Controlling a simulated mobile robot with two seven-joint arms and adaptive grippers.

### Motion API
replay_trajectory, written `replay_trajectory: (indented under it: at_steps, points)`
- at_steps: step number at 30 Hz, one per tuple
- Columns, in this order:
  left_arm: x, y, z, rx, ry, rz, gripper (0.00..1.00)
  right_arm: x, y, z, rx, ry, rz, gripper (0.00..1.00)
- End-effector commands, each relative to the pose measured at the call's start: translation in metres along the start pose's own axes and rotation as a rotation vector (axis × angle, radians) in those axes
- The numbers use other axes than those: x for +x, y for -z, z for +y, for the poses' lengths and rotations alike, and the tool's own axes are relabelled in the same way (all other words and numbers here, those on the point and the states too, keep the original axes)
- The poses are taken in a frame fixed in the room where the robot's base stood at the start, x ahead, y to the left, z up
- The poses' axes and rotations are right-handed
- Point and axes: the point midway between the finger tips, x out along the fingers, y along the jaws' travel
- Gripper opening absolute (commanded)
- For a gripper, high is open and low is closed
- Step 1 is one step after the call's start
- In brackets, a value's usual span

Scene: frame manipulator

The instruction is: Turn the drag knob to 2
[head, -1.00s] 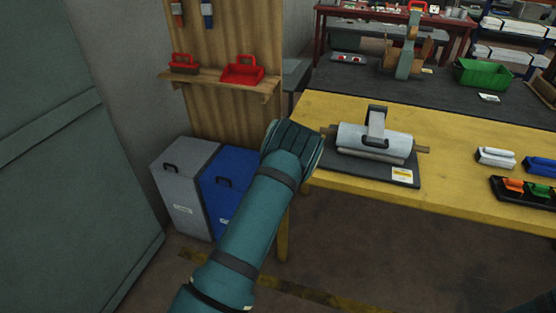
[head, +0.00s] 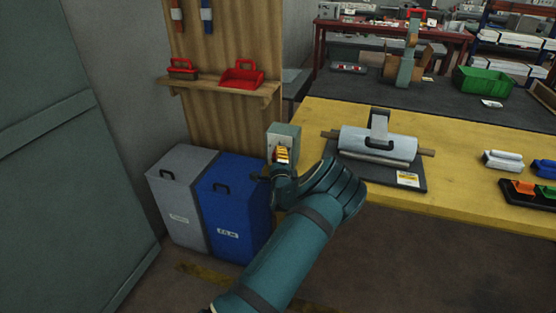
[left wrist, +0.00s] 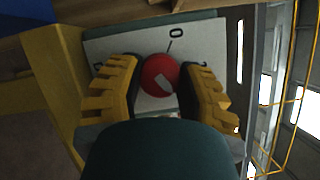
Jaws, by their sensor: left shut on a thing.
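The drag knob (left wrist: 160,75) is round and red with a pale mark on its face, in the left wrist view. It sits on a white dial plate (left wrist: 110,45) with a "0" and a short dark line above the knob; other numbers are hidden. My left gripper (left wrist: 160,82) has its yellow ribbed fingers on both sides of the knob, shut on it. In the head view, my left gripper (head: 283,158) is at a grey box (head: 284,132) at the yellow table's left end, and the knob is hidden. My right gripper is not in view.
A roller device (head: 378,144) on a dark base stands on the yellow table (head: 450,190) right of my arm. A blue bin (head: 235,210) and a grey bin (head: 180,200) stand left. A wooden board with a shelf (head: 215,90) rises behind.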

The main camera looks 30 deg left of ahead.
Motion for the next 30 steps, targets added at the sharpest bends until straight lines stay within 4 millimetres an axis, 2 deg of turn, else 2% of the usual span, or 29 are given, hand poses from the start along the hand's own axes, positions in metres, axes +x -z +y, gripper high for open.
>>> replay_trajectory:
  at_steps: [13, 14, 16, 17, 26, 30]
  points:
    - [0.001, -0.001, -0.003, 0.008, 0.010, -0.002, 0.02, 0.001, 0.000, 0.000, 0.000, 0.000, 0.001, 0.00]
    - [0.001, -0.001, -0.003, 0.008, 0.010, -0.002, 0.44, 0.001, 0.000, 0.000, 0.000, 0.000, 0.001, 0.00]
    - [0.001, -0.001, -0.003, 0.008, 0.010, -0.002, 0.68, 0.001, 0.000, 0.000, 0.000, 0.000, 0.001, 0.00]
    - [0.001, -0.001, -0.003, 0.008, 0.009, -0.002, 0.71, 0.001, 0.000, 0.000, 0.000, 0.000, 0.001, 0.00]
    - [0.000, 0.000, -0.001, 0.008, 0.006, -0.001, 0.71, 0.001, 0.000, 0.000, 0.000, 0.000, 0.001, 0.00]
    - [-0.009, 0.000, -0.001, 0.008, 0.005, 0.000, 0.71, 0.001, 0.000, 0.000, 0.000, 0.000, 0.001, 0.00]
